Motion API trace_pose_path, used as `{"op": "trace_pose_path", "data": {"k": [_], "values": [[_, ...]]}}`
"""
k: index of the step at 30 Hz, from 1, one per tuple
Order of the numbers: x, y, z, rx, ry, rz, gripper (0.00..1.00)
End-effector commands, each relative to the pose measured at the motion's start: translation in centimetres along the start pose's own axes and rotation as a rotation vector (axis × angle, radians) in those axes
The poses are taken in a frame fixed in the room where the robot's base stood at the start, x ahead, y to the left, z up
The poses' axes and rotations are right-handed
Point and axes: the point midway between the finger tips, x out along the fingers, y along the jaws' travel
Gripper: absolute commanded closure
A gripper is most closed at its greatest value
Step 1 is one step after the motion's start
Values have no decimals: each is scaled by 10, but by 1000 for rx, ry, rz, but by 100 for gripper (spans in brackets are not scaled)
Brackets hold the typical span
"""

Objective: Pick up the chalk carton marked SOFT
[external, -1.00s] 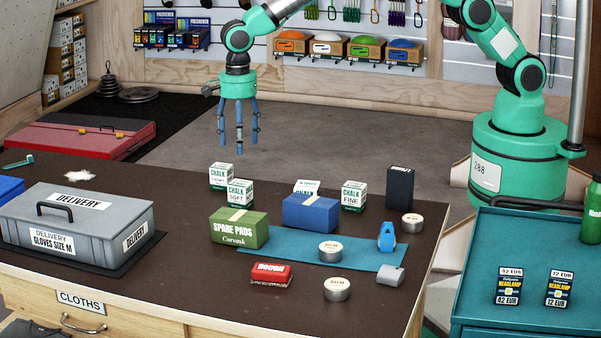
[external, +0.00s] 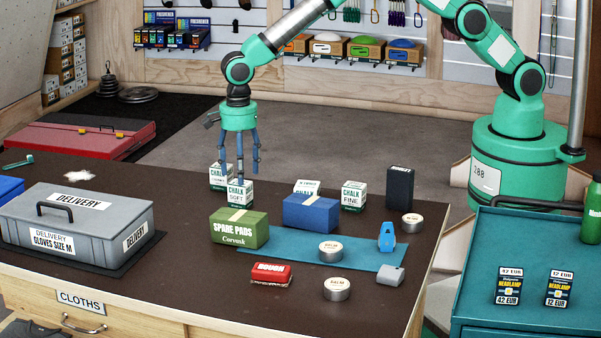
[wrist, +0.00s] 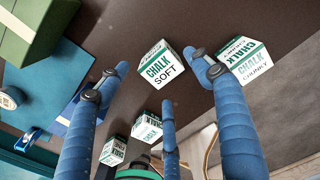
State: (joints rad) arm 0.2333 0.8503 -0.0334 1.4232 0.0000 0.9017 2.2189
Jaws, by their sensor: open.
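The chalk carton marked SOFT (external: 239,196) is a small white and green box standing on the dark bench top, behind the green spare pads box. My gripper (external: 240,170) points down just above it, with its blue fingers spread and empty. In the wrist view the SOFT carton (wrist: 161,66) lies between the spread fingers (wrist: 165,85). Another chalk carton (external: 219,175), marked CHUNKY in the wrist view (wrist: 243,60), stands close behind and to the left. One finger overlaps its near edge in the wrist view; I cannot tell if they touch.
The green spare pads box (external: 238,230) and a blue box (external: 311,214) stand in front. A chalk carton marked FINE (external: 354,195) and another, partly hidden chalk carton (external: 307,187) stand to the right. A grey delivery case (external: 110,238) is at left. Bare bench lies between case and cartons.

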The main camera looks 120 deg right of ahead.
Motion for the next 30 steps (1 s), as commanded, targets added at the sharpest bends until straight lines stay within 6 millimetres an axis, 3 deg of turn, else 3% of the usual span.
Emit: {"op": "trace_pose_path", "data": {"k": [10, 22, 30], "values": [[3, 0, 0, 0, 0, 0, 34], [44, -2, 0, 0, 1, 0, 34], [51, -2, 0, 0, 0, -1, 34]]}}
